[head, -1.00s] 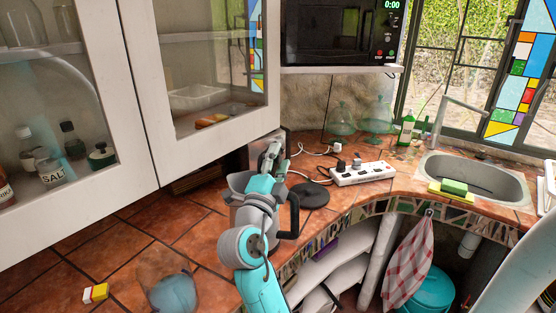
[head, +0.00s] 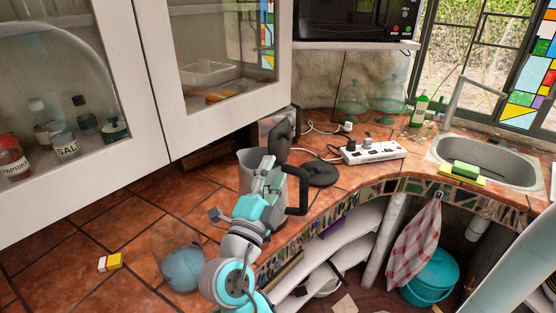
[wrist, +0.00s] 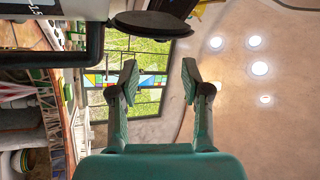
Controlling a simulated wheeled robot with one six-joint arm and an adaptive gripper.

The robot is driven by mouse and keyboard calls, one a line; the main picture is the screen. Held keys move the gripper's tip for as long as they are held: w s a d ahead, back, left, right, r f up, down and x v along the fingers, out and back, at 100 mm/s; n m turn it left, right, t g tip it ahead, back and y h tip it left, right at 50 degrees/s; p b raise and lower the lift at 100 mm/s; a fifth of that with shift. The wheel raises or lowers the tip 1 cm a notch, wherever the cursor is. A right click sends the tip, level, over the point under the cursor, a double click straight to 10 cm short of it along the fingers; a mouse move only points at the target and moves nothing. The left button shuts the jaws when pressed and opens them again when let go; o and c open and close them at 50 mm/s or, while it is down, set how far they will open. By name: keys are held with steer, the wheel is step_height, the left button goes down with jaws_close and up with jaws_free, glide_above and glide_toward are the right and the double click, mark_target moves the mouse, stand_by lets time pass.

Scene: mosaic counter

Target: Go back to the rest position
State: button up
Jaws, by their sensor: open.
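My gripper (head: 268,164) is in front of the grey kettle (head: 246,161) on the tiled counter. The kettle's dark round lid (head: 283,130) stands up, and its black handle (head: 302,190) is on the right. In the wrist view my gripper (wrist: 160,72) has its two fingers spread with nothing between them. The lid (wrist: 152,24) shows beyond the fingertips at the top of that view. The kettle's lower part is partly hidden by my arm.
A black round base (head: 320,174) and a white power strip (head: 374,152) lie right of the kettle. A glass cabinet (head: 205,75) overhangs the counter. A blue glass (head: 181,268) and a yellow-red box (head: 110,262) stand at the front left. The sink (head: 485,158) is far right.

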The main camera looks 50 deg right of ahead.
steer(key=shift+s+a+f, duration=0.1)
steer(key=shift+a, duration=0.2)
steer(key=shift+f, duration=0.1)
stand_by(0.3)
steer(key=s+a+f+n+t+y, duration=0.25)
steer(key=a+f+n+y, duration=0.2)
steer(key=f+n, duration=0.3)
steer(key=s+a+f+n+t+y, duration=0.1)
steer(key=a+f+n+t+y, duration=0.2)
steer(key=f+n+y, duration=0.45)
steer(key=s+a+f+n+t+y, duration=0.2)
steer(key=a+f+n, duration=0.25)
steer(key=f, duration=0.55)
steer(key=s+a+f+n+y, duration=0.2)
steer(key=s+a+n+y, duration=0.1)
steer(key=s, duration=0.3)
steer(key=s+a+f+n+y, duration=0.2)
steer(key=s+a+f+n, duration=0.1)
steer(key=s, duration=0.3)
steer(key=s+a+r+n+y, duration=0.1)
steer(key=s+r+n, duration=0.1)
steer(key=s, duration=1.1)
steer(key=shift+s+a+r+n, duration=0.15)
steer(key=shift+s+r+n, duration=0.05)
steer(key=shift+r+n, duration=0.2)
